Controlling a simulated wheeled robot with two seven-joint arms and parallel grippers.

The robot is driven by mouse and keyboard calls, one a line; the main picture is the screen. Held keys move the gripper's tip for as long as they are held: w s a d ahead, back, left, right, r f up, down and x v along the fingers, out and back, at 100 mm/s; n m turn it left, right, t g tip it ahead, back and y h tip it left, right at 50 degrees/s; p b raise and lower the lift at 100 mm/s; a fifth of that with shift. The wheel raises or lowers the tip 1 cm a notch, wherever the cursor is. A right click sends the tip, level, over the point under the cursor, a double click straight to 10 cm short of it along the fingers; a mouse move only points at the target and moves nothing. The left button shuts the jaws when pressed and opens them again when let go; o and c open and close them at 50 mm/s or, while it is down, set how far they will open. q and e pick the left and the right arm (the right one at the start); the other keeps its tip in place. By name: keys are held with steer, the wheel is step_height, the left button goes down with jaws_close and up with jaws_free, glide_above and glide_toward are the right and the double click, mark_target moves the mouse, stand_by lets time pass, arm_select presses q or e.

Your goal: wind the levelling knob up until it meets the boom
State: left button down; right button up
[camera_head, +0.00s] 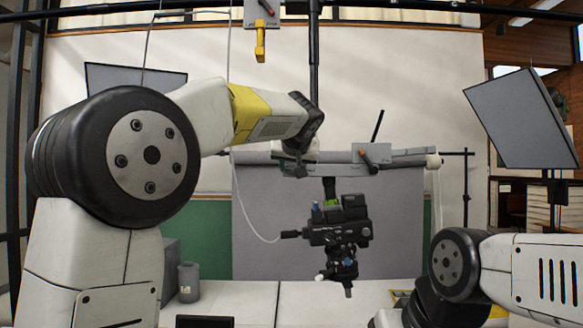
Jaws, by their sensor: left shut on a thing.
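The boom (338,171) is a grey bar across the middle of the view, below a black vertical post. A black camera (340,233) hangs under it on a short dark stem with a green part. My left arm reaches in from the left, and its gripper (299,166) points down at the boom's left part. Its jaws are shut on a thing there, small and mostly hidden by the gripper. I cannot pick out the levelling knob clearly or see its gap to the boom. My right arm shows at lower right; its gripper is not in view.
A dark-framed panel (522,117) stands at upper right, and another (135,77) is partly behind my left arm. A yellow handle (260,42) hangs at top. A grey canister (189,282) stands on the white table (245,296). A pale cable runs to the camera.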

arm_select(q)
steer(key=shift+d+m+y, duration=0.15)
steer(key=shift+m+y, duration=0.35)
steer(key=shift+m, duration=0.25)
steer(key=shift+d+m+y, duration=0.15)
steer(key=shift+m+y, duration=0.35)
steer(key=shift+m, duration=0.25)
steer(key=shift+f, duration=0.1)
steer(key=c, duration=0.9)
jaws_free()
steer(key=shift+s, duration=0.15)
steer(key=v, duration=0.7)
steer(key=shift+s, duration=0.3)
steer(key=shift+d, duration=0.1)
